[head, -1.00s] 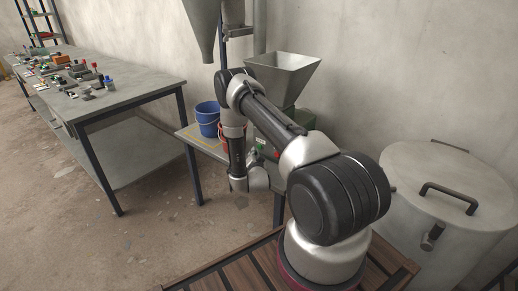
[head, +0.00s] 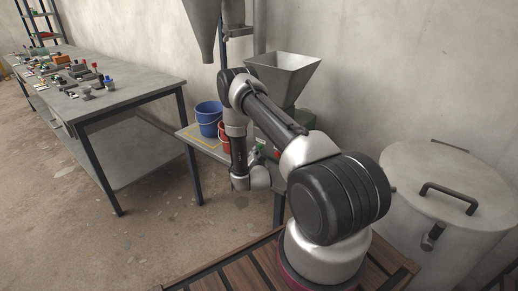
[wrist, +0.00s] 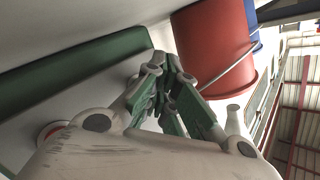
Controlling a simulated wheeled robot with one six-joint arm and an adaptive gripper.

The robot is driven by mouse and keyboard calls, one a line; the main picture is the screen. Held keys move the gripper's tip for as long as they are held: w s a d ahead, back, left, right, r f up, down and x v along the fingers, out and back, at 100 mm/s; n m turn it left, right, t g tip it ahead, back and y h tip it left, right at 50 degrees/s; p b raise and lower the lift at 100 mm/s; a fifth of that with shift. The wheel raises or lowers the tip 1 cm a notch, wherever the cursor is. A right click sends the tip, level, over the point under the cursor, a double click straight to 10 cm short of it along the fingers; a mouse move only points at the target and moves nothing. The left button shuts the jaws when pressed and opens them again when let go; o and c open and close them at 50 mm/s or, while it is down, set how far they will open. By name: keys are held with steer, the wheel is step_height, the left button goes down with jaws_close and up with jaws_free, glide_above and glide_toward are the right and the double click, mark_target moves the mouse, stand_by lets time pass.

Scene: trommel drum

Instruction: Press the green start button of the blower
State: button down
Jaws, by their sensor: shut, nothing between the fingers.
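In the wrist view my gripper (wrist: 168,70) is shut with nothing between its green-padded fingers. Its tips are in front of a pale grey panel (wrist: 85,100) with a dark green bar (wrist: 75,68) along it. I cannot tell whether the tips touch the panel. A red round part in a pale ring (wrist: 50,131) shows at lower left, partly cut off by my gripper body. A pale rounded part shows just behind the fingers, mostly covered. No green start button can be made out. In the head view my arm hides most of this spot.
A red bucket (wrist: 212,42) stands close right of my fingers, with a blue bucket (head: 208,118) beside it on a low table (head: 188,133). A grey hopper (head: 284,72) stands behind my arm. A lidded drum (head: 445,185) is at right, a cluttered workbench (head: 135,90) at left.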

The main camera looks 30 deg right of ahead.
steer(key=shift+w+d, duration=0.15)
steer(key=shift+d, duration=0.25)
stand_by(0.4)
steer(key=shift+a, duration=0.1)
steer(key=shift+s+a, duration=0.3)
steer(key=shift+a, duration=0.4)
steer(key=shift+s+a, duration=0.3)
steer(key=shift+a, duration=0.5)
steer(key=shift+s+a, duration=0.25)
steer(key=shift+a, duration=0.5)
steer(key=shift+s+a, duration=0.3)
steer(key=shift+a, duration=0.5)
